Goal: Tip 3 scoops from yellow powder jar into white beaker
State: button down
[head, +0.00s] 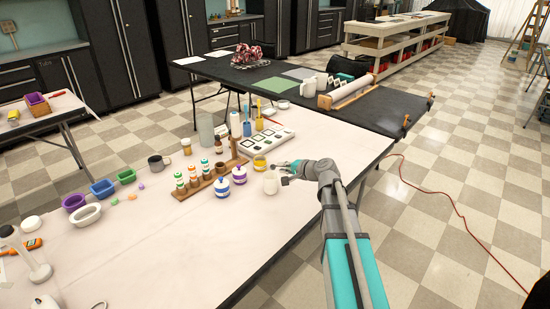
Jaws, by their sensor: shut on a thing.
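A small jar with yellow contents (260,163) stands on the white table, just left of my gripper (278,172). A small rounded white vessel (271,186), which looks like the white beaker, is right at the fingertips, in front of the yellow jar. My gripper reaches in from the right, low over the table. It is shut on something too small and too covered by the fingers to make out. I cannot tell whether the fingers touch the white vessel. The insides of both vessels are too small to judge.
A white tray with dark squares (267,139) lies behind. Colored bowls (103,188) are far left. The table's front middle is clear.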

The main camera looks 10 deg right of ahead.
jog(key=r+g+h+p, duration=0.1)
jog(key=g+p, duration=0.1)
jog(key=p, duration=0.2)
jog(key=w+a+r+g+h+p, duration=0.1)
jog(key=g+h+p, duration=0.1)
jog(key=p, duration=0.2)
jog(key=a+r+g+h+p, duration=0.1)
jog(key=g+p, duration=0.1)
jog(key=p, duration=0.2)
jog(key=shift+w+r+p, duration=0.25)
jog(key=shift+w+p, duration=0.15)
jog(key=shift+g+h, duration=0.3)
jog(key=w+g+h+p, duration=0.1)
jog(key=a+r+g+p, duration=0.1)
jog(key=p, duration=0.1)
jog(key=shift+w+r+h, duration=0.15)
jog(key=shift+w+h, duration=0.25)
jog(key=shift+w+a+r+g+h+p, duration=0.15)
jog(key=shift+g+h+p, duration=0.15)
jog(key=shift+g, duration=0.25)
jog(key=shift+w+a+g+h+p, duration=0.1)
jog(key=shift+a+g+h+p, duration=0.15)
jog(key=shift+g, duration=0.3)
